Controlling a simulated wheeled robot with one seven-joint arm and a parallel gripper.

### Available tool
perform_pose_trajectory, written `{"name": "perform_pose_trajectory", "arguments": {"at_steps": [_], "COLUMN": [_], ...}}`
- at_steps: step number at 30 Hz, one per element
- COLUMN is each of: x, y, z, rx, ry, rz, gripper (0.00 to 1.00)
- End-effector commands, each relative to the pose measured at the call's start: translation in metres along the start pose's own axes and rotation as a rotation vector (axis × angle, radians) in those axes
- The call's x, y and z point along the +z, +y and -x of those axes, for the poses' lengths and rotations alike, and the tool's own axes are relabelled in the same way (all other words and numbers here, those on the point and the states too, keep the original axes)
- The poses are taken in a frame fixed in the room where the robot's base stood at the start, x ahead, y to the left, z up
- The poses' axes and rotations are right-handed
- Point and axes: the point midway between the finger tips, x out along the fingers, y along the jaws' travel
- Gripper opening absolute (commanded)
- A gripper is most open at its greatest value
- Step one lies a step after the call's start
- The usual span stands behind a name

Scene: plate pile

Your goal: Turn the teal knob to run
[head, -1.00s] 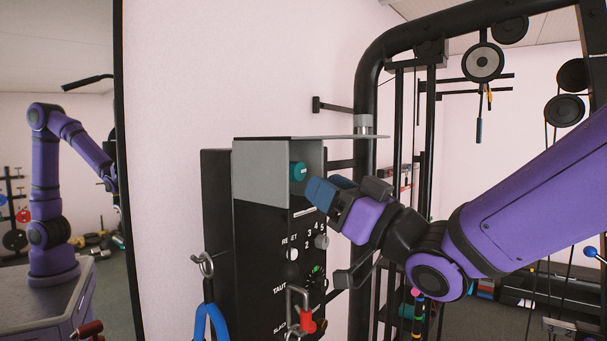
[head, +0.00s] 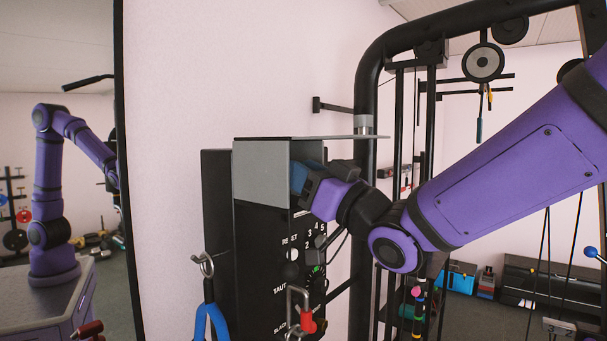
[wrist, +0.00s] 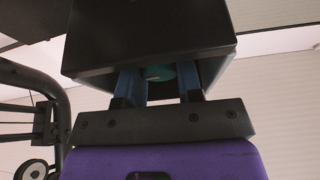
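My gripper (head: 299,178) is up at the control box, its blue fingertips under the box's grey hood (head: 262,172). The wrist view shows the two blue fingers spread apart, with the teal knob (wrist: 160,73) between and beyond them. The fingers stand to either side of the knob; I cannot tell whether they touch it. In the head view the knob is hidden behind the gripper and hood, so its setting cannot be read.
The black panel (head: 262,260) below carries a white knob (head: 291,255), printed labels and a red-tipped metal hook (head: 307,322). A black frame post (head: 366,80) stands close behind. A mirror (head: 85,90) is at far left.

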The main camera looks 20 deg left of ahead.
Motion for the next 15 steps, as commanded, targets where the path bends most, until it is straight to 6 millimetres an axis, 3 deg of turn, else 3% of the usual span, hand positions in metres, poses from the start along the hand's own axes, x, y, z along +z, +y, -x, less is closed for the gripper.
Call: {"name": "perform_pose_trajectory", "arguments": {"at_steps": [15], "x": [0.0003], "y": [0.0013], "z": [0.0002], "rx": [-0.151], "ry": [-0.001], "rz": [0.366], "gripper": [0.10]}}
